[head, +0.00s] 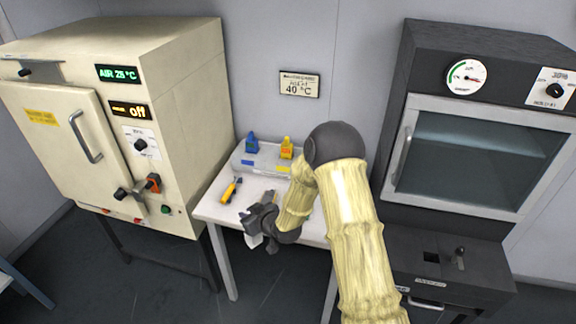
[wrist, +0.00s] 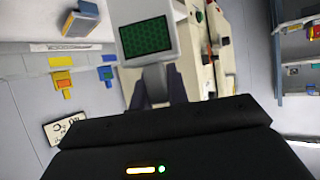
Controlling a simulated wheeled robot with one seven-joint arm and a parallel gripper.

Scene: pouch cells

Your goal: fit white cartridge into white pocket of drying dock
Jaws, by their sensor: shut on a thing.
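My gripper (head: 260,226) is shut on the white cartridge (wrist: 147,38), which has a dark green mesh panel. In the head view the cartridge (head: 254,241) shows only as a small pale piece below the jaws, at the table's front edge. The drying dock (head: 240,160) is a pale tray at the back of the table, behind and apart from my gripper. A blue cartridge (head: 252,144) and a yellow cartridge (head: 286,148) stand upright in it, behind blue and yellow labels. My arm covers the dock's right part, and I cannot make out the white pocket.
A yellow-and-dark item (head: 231,189) lies on the white table (head: 210,207), left of my gripper. A cream oven (head: 190,120) stands left of the table and a dark vacuum oven (head: 480,130) right. A sign (head: 299,84) reading 40 °C hangs above the dock.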

